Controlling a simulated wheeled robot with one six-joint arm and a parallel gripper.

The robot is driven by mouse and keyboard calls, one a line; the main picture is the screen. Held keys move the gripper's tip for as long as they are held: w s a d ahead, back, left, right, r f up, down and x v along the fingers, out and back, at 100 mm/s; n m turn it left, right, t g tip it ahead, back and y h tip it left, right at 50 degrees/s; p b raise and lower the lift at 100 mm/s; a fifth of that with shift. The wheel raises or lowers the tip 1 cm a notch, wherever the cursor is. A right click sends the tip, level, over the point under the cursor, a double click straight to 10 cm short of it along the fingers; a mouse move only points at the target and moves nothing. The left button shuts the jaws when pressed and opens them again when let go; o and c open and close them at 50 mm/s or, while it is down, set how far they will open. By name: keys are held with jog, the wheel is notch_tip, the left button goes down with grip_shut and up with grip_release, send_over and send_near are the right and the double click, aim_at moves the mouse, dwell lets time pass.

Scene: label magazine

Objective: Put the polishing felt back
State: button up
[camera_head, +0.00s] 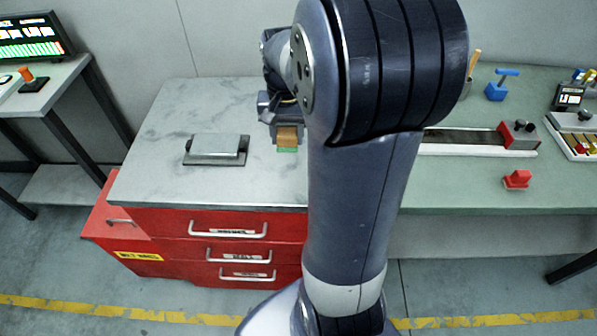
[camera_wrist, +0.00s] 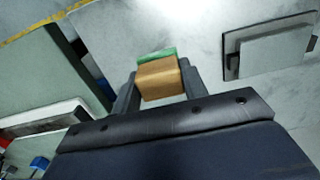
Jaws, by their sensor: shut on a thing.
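The polishing felt looks to be the small block with a tan, wood-coloured body (camera_head: 287,136) and a green layer (camera_head: 286,149) underneath. My gripper (camera_head: 287,128) is shut on it, over the grey top of the red drawer cabinet. In the wrist view the tan block (camera_wrist: 160,80) sits between my two fingers (camera_wrist: 158,88), with the green edge (camera_wrist: 157,54) showing beyond it. I cannot tell whether the green side touches the cabinet top or hangs just above it.
A grey metal block on a dark plate (camera_head: 217,146) sits left of my gripper on the cabinet top (camera_head: 170,105). The red drawers (camera_head: 190,226) below look shut. A green bench (camera_head: 450,190) at right holds a long rail fixture (camera_head: 462,142) and a red stamp-like piece (camera_head: 517,180).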

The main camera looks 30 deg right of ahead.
notch_tip(320, 180, down, 10)
jog(key=shift+r, duration=0.25)
jog(key=shift+f, duration=0.15)
jog(key=o, duration=0.9)
jog(key=shift+o, duration=0.2)
notch_tip(320, 180, up, 12)
jog(key=shift+r, duration=0.2)
